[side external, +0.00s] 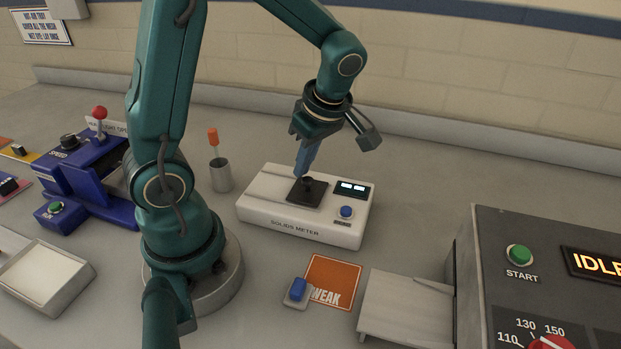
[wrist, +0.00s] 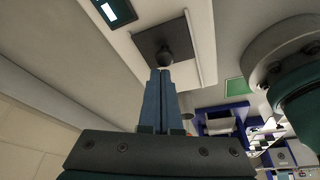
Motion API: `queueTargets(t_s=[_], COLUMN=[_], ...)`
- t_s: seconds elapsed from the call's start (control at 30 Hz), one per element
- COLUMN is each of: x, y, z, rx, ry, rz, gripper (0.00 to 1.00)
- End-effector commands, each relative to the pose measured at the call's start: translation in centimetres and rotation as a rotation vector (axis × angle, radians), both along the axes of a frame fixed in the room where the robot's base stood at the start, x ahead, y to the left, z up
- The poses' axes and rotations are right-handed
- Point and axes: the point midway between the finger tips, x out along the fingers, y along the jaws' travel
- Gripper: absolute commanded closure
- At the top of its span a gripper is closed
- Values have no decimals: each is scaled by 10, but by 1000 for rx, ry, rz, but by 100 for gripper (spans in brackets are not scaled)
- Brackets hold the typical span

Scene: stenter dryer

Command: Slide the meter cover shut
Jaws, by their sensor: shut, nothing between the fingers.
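The white solids meter (side external: 272,221) stands on the bench in the middle of the side view, with a small display and a blue button on its right part. Its dark square cover (side external: 317,195) with a black knob (side external: 308,182) lies on the meter's top; both also show in the wrist view, the cover (wrist: 147,42) and the knob (wrist: 165,57). My gripper (side external: 301,172) is shut and empty, pointing down with its tips at or very near the knob. In the wrist view the blue fingertips (wrist: 160,72) are together just beside the knob; whether they touch it I cannot tell.
A grey cup (side external: 221,176) with an orange-handled tool stands left of the meter. An orange card (side external: 335,278) and a blue-topped block (side external: 298,291) lie in front. A metal tray (side external: 408,305) and a control panel (side external: 545,270) are at the right. Blue machinery (side external: 90,175) stands at the left.

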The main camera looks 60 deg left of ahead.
Motion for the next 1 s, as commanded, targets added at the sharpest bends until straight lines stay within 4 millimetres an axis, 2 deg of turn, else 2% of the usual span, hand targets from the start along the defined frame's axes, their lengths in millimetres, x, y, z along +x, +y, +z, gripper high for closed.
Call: queueTargets(t_s=[0.3, 0.7, 1.0], x=[-11, -2, 0], y=[34, 9, 0], z=[11, 78, 102], rx=[4, 4, 3], ry=[-3, -5, -6], rz=[2, -4, -6], gripper=[100, 100, 100])
